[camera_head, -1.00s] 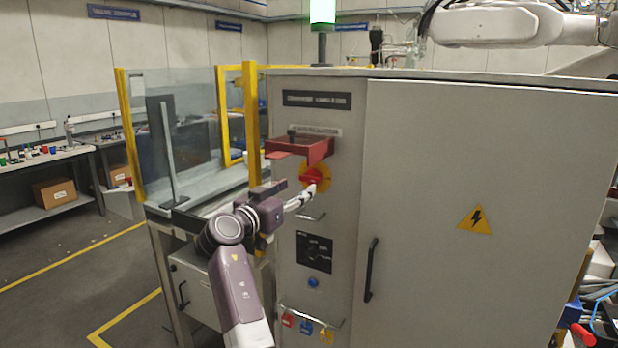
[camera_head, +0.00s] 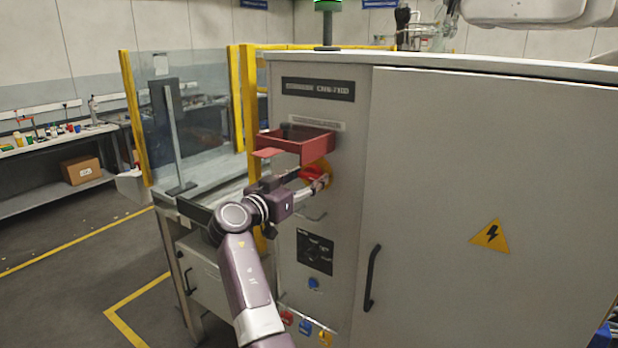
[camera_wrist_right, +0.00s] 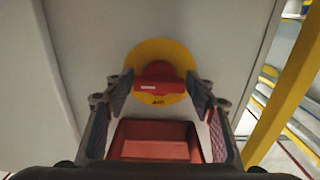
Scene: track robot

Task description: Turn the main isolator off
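The main isolator is a red rotary handle (camera_head: 311,172) on a yellow round plate (camera_head: 325,167), on the narrow left panel of the grey cabinet. In the right wrist view the red handle (camera_wrist_right: 158,86) lies crosswise on the yellow plate (camera_wrist_right: 160,55). My right gripper (camera_head: 316,179) is at the isolator, its fingers partly covering the handle in the head view. In the wrist view the right gripper (camera_wrist_right: 161,92) is open, one finger at each end of the handle, with small gaps seeming to remain. My left gripper is not in view.
A red open tray (camera_head: 300,140) juts out just above the isolator; it also shows close to the fingers in the wrist view (camera_wrist_right: 154,148). Below are a black selector plate (camera_head: 315,252), a blue button (camera_head: 314,284) and hanging padlocks (camera_head: 305,327). A yellow-framed guard (camera_head: 250,110) stands left.

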